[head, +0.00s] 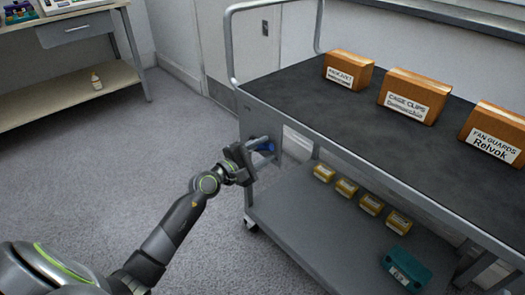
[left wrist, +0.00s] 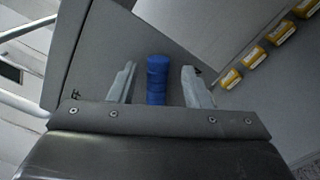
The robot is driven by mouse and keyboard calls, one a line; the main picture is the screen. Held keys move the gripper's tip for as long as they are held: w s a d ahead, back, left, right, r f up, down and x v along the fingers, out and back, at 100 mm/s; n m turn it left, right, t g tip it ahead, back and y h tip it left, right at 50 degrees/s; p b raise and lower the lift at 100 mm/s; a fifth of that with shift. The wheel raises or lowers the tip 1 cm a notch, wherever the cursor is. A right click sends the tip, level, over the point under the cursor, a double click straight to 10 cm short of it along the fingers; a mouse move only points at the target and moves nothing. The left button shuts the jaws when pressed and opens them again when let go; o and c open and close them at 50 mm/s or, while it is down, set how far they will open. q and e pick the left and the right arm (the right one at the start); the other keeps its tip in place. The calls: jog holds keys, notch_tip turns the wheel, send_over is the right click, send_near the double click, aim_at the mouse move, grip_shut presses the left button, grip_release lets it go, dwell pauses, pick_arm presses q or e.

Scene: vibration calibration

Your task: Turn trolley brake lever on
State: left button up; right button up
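The trolley (head: 283,128) is grey, with a dark top deck and a lower shelf. A blue cylindrical grip (head: 268,146), which looks like the brake lever's handle, is at the trolley's near left end, partly hidden by my fingers. In the left wrist view the blue grip (left wrist: 157,80) stands upright in the picture between my two fingers. My left gripper (head: 263,151) is open around it; it also shows in the left wrist view (left wrist: 159,70), with a gap on both sides of the grip. The lever's pivot is hidden. My right gripper is out of view.
Brown boxes stand on the top deck, such as the Cage Clips box (head: 414,96). Several small yellow boxes (head: 346,187) and a teal case (head: 406,268) sit on the lower shelf. A workbench (head: 75,85) is at far left. The carpet between is clear.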

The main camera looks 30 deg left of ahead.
pick_arm(q)
jog(key=v, duration=1.2)
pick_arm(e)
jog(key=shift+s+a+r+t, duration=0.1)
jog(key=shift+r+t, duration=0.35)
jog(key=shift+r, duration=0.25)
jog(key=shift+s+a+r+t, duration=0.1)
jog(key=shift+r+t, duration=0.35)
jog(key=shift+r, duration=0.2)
